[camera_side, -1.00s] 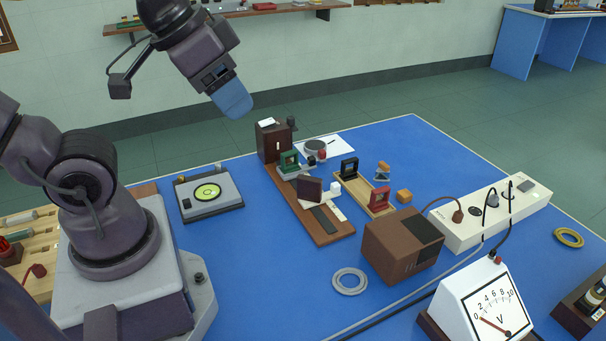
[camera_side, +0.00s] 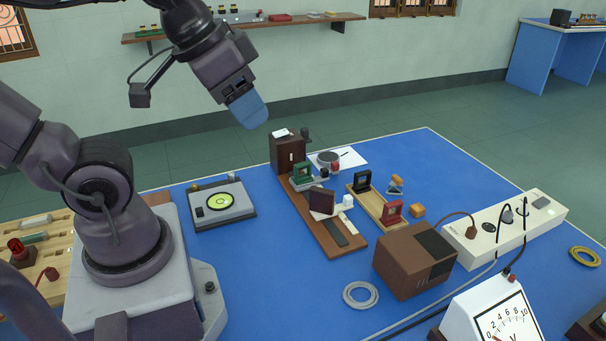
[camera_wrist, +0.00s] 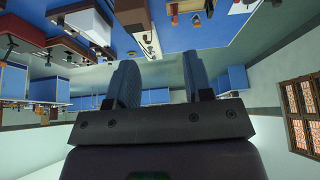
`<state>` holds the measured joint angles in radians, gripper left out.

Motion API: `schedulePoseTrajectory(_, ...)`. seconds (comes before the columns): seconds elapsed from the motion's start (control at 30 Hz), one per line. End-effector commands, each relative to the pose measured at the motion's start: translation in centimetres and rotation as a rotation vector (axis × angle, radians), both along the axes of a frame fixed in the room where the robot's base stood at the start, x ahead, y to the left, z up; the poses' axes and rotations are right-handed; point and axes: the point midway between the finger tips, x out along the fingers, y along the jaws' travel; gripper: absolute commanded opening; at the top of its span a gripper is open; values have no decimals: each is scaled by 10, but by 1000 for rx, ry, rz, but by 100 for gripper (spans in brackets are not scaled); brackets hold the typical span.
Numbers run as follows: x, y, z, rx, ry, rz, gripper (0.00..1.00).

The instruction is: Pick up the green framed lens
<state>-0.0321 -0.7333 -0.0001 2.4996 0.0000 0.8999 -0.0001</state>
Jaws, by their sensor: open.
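The green framed lens (camera_side: 301,174) stands on the long brown wooden board (camera_side: 342,243), close to the dark brown box at the board's far end. A dark square plate (camera_side: 321,201) stands just in front of it. My gripper (camera_side: 252,112) is high above the bench, up and left of the lens in the side view, and well apart from it. In the wrist view my gripper (camera_wrist: 160,82) shows two blue fingers spread apart with nothing between them. I cannot clearly make out the green lens in the wrist view.
The brown box (camera_side: 287,155) rises beside the lens. A wooden tray (camera_side: 369,207) with black and red framed pieces lies to the right. A grey device with a green dial (camera_side: 222,204) lies left. A larger brown box (camera_side: 414,259) stands in front.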

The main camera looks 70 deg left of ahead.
Motion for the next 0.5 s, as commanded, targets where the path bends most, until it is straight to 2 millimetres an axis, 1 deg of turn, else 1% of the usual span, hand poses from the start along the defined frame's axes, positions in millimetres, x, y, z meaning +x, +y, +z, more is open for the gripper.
schedulePoseTrajectory(0.13,7,23,-31,-24,160,117,47)
schedulePoseTrajectory(0.23,12,33,-59,-135,300,243,47)
schedulePoseTrajectory(0.37,17,35,-92,-368,479,440,47)
schedulePoseTrajectory(0.5,28,32,-122,-677,641,674,47)
